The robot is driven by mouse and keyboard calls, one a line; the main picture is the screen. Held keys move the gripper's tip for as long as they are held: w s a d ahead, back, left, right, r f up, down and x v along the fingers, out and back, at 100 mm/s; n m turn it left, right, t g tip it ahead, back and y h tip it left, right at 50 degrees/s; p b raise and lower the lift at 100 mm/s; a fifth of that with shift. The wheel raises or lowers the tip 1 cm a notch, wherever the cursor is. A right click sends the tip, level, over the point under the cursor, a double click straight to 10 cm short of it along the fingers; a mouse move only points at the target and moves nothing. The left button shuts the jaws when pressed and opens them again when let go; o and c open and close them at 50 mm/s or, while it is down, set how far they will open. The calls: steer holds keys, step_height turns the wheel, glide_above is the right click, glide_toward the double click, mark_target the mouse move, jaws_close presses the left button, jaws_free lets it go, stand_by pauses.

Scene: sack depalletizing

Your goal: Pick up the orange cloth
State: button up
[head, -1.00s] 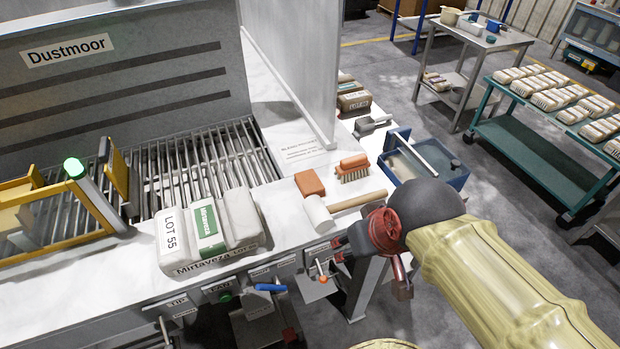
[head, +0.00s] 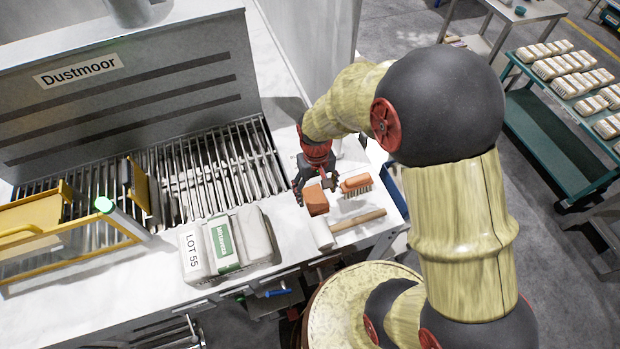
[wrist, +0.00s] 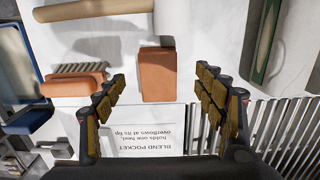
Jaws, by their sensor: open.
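The orange cloth (head: 316,202) is a small folded, block-like piece lying on the white worktop, just behind the mallet's head. In the wrist view the cloth (wrist: 158,76) lies ahead, between the lines of my two fingers. My gripper (head: 318,184) is open and empty, pointing down just behind the cloth in the head view. In the wrist view my gripper (wrist: 161,73) has its padded fingers spread on either side of the cloth, with gaps to both sides. Its exact height above the cloth is hard to tell.
An orange-backed brush (head: 356,185) lies close to the right of the cloth. A mallet (head: 358,221) lies in front. Sacks (head: 225,244) stand to the left beside the metal grate (head: 215,175). A teal cart (head: 545,130) stands far right.

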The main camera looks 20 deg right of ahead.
mark_target(315, 198)
steer(key=shift+w+r+t, duration=0.2)
steer(key=shift+w+t, duration=0.1)
steer(key=shift+w, duration=0.85)
steer(key=shift+s, duration=0.1)
steer(key=f, duration=0.7)
steer(key=shift+s+d+f+p, duration=0.2)
steer(key=shift+p, duration=0.2)
steer(key=shift+c, duration=0.6)
steer(key=c, duration=1.1)
steer(key=shift+r, duration=0.1)
